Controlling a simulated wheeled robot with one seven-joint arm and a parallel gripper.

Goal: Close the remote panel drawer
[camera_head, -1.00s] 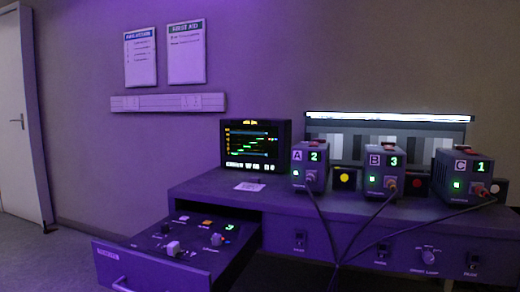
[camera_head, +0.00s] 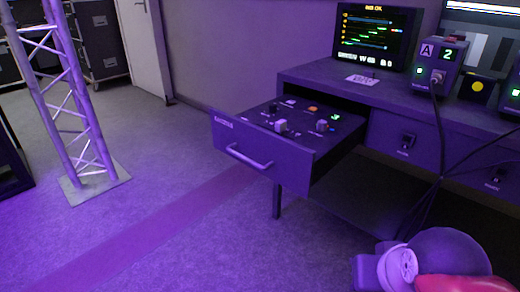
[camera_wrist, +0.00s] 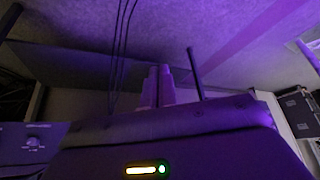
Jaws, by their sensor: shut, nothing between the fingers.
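The remote panel drawer (camera_head: 262,152) stands pulled out from the left end of the desk in the head view. Its front has a bar handle (camera_head: 249,157), and its top carries several knobs and buttons. My gripper (camera_wrist: 159,72) shows in the wrist view with its two fingers together and nothing between them. The gripper is outside the head view, where only part of my arm shows at the bottom right. I cannot make out the drawer in the wrist view, and no contact with it shows.
The desk (camera_head: 340,78) carries a monitor (camera_head: 375,38) and box A (camera_head: 438,62). Cables (camera_head: 440,150) hang in front of the desk at the right. A truss tower (camera_head: 75,100) stands at the left. The floor (camera_head: 190,215) before the drawer is clear.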

